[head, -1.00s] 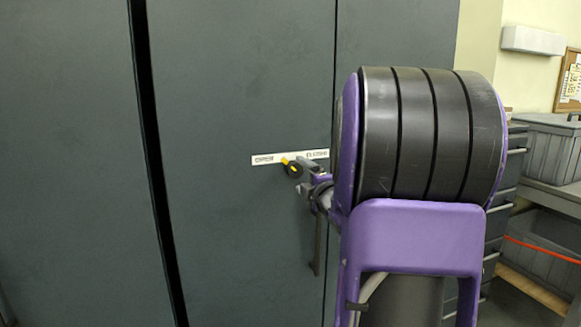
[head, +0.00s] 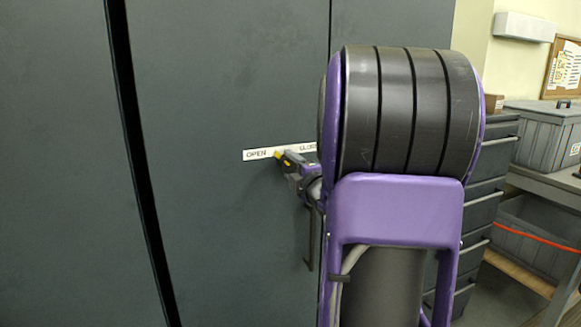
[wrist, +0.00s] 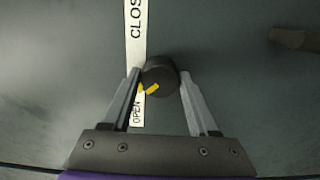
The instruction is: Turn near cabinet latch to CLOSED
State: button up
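The cabinet latch is a round black knob (wrist: 160,76) with a yellow pointer. In the wrist view the pointer angles down and left, toward the word OPEN on the white label strip (wrist: 136,45). The strip also shows in the head view (head: 262,153), with OPEN at its left and CLOSED at its right, partly hidden by my arm. My gripper (wrist: 161,75) is open, its fingertips on either side of the knob with very little gap. Contact cannot be told. In the head view my gripper (head: 283,158) covers most of the knob, leaving a yellow bit.
The dark cabinet door (head: 220,80) fills the view behind, with a vertical handle (head: 309,240) below the latch. A drawer unit (head: 487,205) and grey bins (head: 545,132) stand at the right. My arm hides part of the cabinet.

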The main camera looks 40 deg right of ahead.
jog(key=c, duration=0.8)
jog(key=shift+c, duration=0.2)
jog(key=shift+m, duration=0.4)
jog(key=m, duration=0.3)
jog(key=shift+m+b, duration=0.35)
jog(key=shift+m, duration=0.05)
jog(key=m, duration=0.4)
jog(key=shift+r+m, duration=0.1)
jog(key=shift+m, duration=0.2)
jog(key=m+p, duration=0.1)
jog(key=m, duration=0.3)
jog(key=m+p, duration=0.1)
jog(key=m, duration=0.3)
jog(key=shift+m+p, duration=0.3)
jog(key=shift+p, duration=0.05)
